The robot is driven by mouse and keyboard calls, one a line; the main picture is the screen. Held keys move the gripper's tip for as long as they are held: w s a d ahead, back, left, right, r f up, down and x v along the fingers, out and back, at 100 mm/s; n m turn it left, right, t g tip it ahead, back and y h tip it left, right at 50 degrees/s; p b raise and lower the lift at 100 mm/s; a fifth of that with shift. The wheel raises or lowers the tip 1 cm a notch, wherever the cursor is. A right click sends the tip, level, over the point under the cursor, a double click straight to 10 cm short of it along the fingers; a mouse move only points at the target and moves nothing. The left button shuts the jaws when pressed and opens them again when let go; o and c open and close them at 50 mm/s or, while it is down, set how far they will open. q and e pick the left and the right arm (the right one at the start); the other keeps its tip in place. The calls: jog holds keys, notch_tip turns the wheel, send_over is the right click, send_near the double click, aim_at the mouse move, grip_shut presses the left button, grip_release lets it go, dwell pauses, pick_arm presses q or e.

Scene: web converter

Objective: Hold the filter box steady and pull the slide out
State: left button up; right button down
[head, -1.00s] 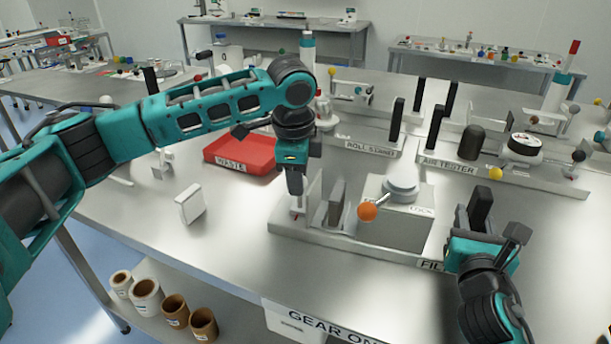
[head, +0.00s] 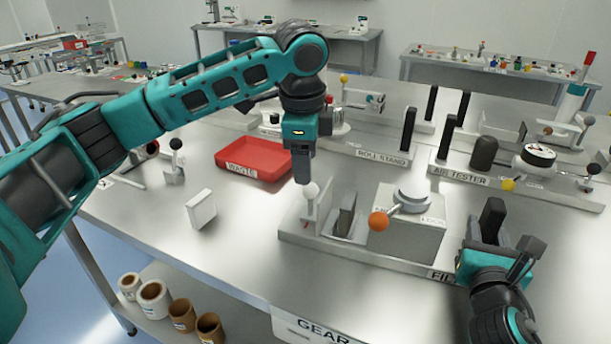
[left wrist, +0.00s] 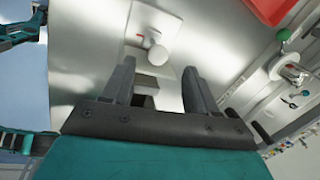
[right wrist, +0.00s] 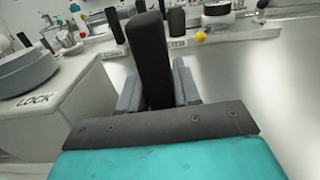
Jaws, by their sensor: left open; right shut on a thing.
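The filter box (head: 408,232) is a grey block with a LOCK label, a round cap and an orange-ball lever (head: 378,221), on a metal base. At its left, a slide with a white ball knob (head: 311,190) stands on the base. My left gripper (head: 303,178) is open and empty, pointing down just above and behind the knob. The left wrist view shows the knob (left wrist: 158,54) ahead, between the finger lines, apart from them. My right gripper (head: 490,236) is shut on a black upright post (right wrist: 148,62) at the base's right end.
A red WASTE tray (head: 254,160) lies behind left. A small white block (head: 201,209) stands left of the base. The roll stand (head: 380,155) and air tester (head: 465,180) are behind.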

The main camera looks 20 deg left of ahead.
jog(key=shift+d+f, duration=0.15)
jog(key=shift+f, duration=0.5)
pick_arm(q)
jog(key=v, duration=0.6)
jog(key=shift+r+p, duration=0.4)
jog(key=shift+p, duration=0.15)
pick_arm(e)
jog(key=shift+r, duration=0.3)
jog(key=c, duration=1.1)
grip_release()
jog(key=o, duration=0.4)
jog(key=shift+r, duration=0.3)
